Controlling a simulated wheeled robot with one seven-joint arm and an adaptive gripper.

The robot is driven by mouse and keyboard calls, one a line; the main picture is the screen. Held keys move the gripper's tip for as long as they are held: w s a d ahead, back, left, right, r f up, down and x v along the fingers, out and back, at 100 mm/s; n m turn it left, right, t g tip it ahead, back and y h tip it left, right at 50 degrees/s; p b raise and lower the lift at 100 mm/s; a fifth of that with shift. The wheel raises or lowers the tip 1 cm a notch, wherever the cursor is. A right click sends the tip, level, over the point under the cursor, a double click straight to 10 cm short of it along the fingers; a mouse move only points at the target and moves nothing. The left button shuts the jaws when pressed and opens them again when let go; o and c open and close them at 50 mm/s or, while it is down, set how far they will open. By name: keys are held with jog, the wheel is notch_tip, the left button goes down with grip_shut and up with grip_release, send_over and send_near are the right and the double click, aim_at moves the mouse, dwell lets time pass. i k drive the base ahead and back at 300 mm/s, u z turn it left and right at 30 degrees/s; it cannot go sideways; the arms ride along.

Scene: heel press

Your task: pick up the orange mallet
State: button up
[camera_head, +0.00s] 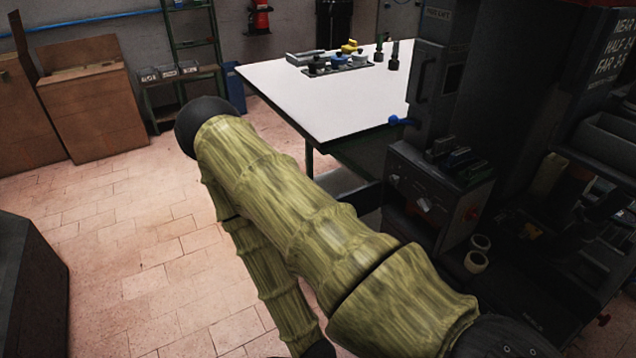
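I cannot make out an orange mallet in the head view. A small orange-yellow piece (530,231) shows among dark parts at the right, too small and dim to name. My arm, in a yellow-green sleeve, runs from the bottom right up to a dark elbow at the upper left, then folds back down to the bottom edge. My gripper is out of the picture, so its state is hidden. My arm hides part of the floor and the space in front of the table.
A white-topped table (300,95) holds a tool tray (338,68) at its back. Brown cartons (95,110) stand back left, and a dark cabinet (30,290) front left. Tiled floor between is clear.

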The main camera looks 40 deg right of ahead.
aim_at(411, 209)
jog(key=i, duration=3.4)
jog(key=z, duration=3.95)
jog(key=i, duration=0.5)
jog(key=u, duration=0.05)
